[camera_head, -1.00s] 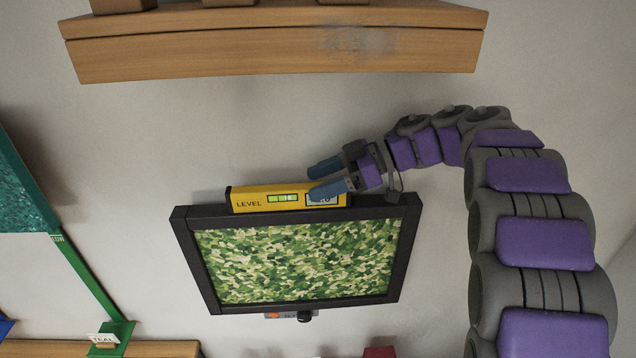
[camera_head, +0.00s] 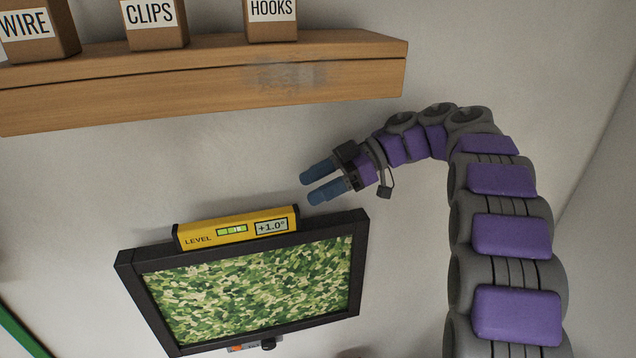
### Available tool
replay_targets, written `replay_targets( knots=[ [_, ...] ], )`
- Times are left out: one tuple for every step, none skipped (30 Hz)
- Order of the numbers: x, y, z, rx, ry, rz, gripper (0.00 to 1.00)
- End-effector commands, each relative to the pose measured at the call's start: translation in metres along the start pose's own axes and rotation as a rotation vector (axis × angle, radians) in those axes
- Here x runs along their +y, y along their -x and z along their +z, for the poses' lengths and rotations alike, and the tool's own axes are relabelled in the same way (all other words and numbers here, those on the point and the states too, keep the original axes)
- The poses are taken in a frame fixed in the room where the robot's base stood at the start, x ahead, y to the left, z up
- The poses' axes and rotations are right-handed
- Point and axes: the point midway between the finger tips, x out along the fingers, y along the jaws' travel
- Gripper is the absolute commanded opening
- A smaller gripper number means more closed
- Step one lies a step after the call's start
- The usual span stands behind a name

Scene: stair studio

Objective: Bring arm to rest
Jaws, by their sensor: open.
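My gripper (camera_head: 309,189) has two blue fingers, apart and empty. It hangs in front of the wall, above and right of the yellow level (camera_head: 236,228), and appears clear of it. The level lies along the top edge of a black-framed picture (camera_head: 362,262) with a green camouflage pattern. Its display reads +1.0°. My purple and grey arm rises at the right and bends over to the left toward the gripper.
A wooden shelf (camera_head: 200,86) runs across the upper left. It carries boxes labelled WIRE (camera_head: 36,28), CLIPS (camera_head: 152,22) and HOOKS (camera_head: 271,20). A small device with an orange part (camera_head: 250,346) shows below the picture. Bare wall lies between shelf and picture.

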Motion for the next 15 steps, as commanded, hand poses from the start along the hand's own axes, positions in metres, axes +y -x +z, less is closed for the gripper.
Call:
replay_targets(
  knots=[
    [0.000, 0.002, 0.001, 0.001, 0.000, 0.002, 0.62],
    [-0.001, 0.002, 0.001, 0.001, 0.000, 0.002, 0.62],
    [-0.002, 0.004, 0.001, 0.003, 0.000, 0.002, 0.62],
    [-0.004, 0.005, 0.001, 0.004, 0.000, 0.002, 0.62],
    [-0.006, 0.006, 0.001, 0.004, 0.000, 0.002, 0.62],
    [-0.009, 0.006, 0.002, 0.005, -0.001, 0.001, 0.62],
    [-0.011, 0.007, 0.002, 0.005, -0.001, 0.001, 0.62],
    [-0.013, 0.007, 0.002, 0.005, -0.001, 0.001, 0.62],
    [-0.016, 0.007, 0.001, 0.004, 0.000, 0.002, 0.62],
    [-0.018, 0.007, 0.001, 0.003, 0.000, 0.002, 0.62],
    [-0.020, 0.006, 0.001, 0.003, -0.001, 0.002, 0.62],
    [-0.023, 0.004, 0.000, 0.002, -0.001, 0.002, 0.62],
    [-0.025, 0.003, 0.000, 0.001, -0.001, 0.002, 0.62],
    [-0.027, 0.002, 0.000, 0.001, -0.002, 0.002, 0.62],
    [-0.029, 0.002, 0.000, 0.001, -0.002, 0.003, 0.62]
  ],
)
